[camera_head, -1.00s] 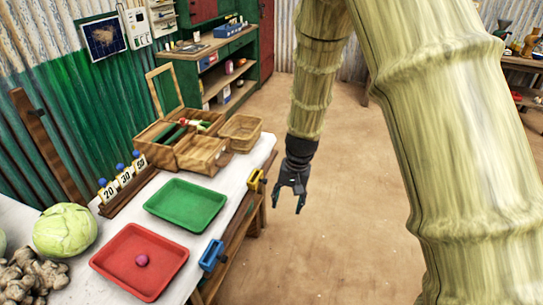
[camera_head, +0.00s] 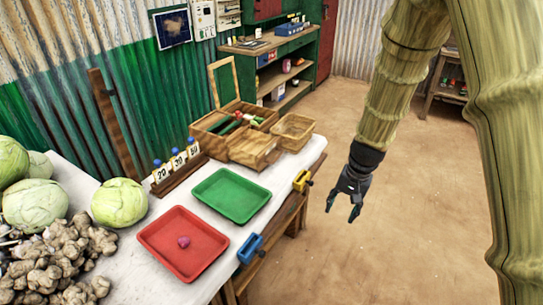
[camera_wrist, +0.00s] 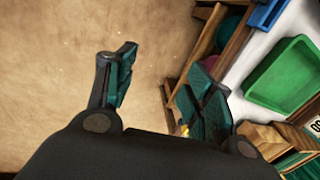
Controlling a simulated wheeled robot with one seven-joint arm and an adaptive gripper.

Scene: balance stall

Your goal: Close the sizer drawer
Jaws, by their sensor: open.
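A wooden box (camera_head: 205,128) with a raised framed lid (camera_head: 223,82) stands at the back of the white table. A wooden drawer-like part (camera_head: 254,151) juts from its front, seemingly pulled out; I cannot tell for sure that this is the sizer drawer. My gripper (camera_head: 343,207) hangs open and empty over the floor, right of the table edge and apart from the box. In the wrist view, my gripper's fingers (camera_wrist: 160,88) are spread, with floor on the left and the table side on the right. Part of the wooden box (camera_wrist: 262,137) shows at lower right there.
A wooden basket (camera_head: 293,128) sits right of the drawer. A green tray (camera_head: 232,196) and a red tray (camera_head: 165,238) lie in front. A yellow part (camera_head: 302,181) and a blue part (camera_head: 250,249) stick out at the table edge. The floor to the right is clear.

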